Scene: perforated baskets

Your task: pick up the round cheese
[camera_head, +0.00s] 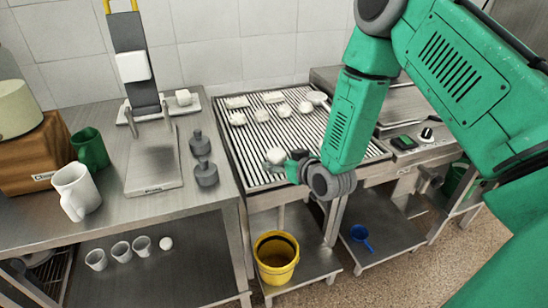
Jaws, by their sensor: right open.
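Several small white pieces lie on the slatted metal draining table. One rounded white piece, which looks like the round cheese (275,155), sits near the table's front edge. My right gripper (287,161) comes in from the right and is just beside this piece, low over the slats. It is open; the fingers are small and dark in this view, and I cannot tell whether they touch the piece. The other white pieces (262,115) lie farther back on the slats. My left gripper is not in view.
The slatted table (250,178) has bare slats around the near piece. To the left, a steel counter (112,207) holds a white pitcher (76,191), a green mug (90,149), dark weights (205,173) and a scale. A yellow bucket (276,272) stands on the shelf below.

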